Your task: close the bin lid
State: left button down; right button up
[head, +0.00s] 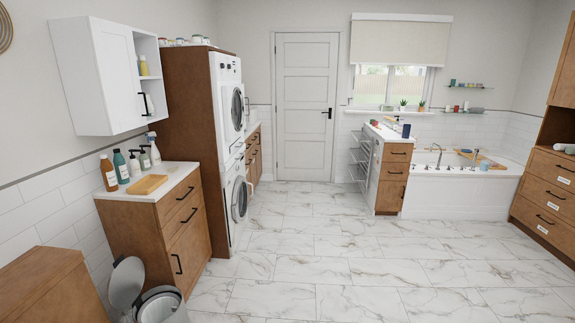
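A grey bin (176,318) stands on the floor at the bottom left, next to a wooden cabinet. Its round grey lid (126,284) is open and tilted up on the left side of the bin. The bin's rim and light inside show at the top, and its lower part is cut off by the picture's bottom edge. Neither of my grippers is in view.
The wooden cabinet (160,222) with bottles on its white top stands just behind the bin. A brown wooden box-like unit (48,285) is left of the lid. The marble-tiled floor (330,270) to the right is clear.

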aim_at(126, 282)
jog(key=u, duration=1.35)
jog(key=i+l+u, duration=0.1)
jog(key=u, duration=0.3)
jog(key=l+u, duration=0.1)
jog(key=u, duration=0.25)
jog(key=i+l+u, duration=0.15)
jog(key=u, duration=0.25)
jog(key=i+l+u, duration=0.25)
jog(key=l+u, duration=0.15)
jog(key=l, duration=0.9)
jog(key=l+u, duration=0.45)
jog(key=l, duration=0.85)
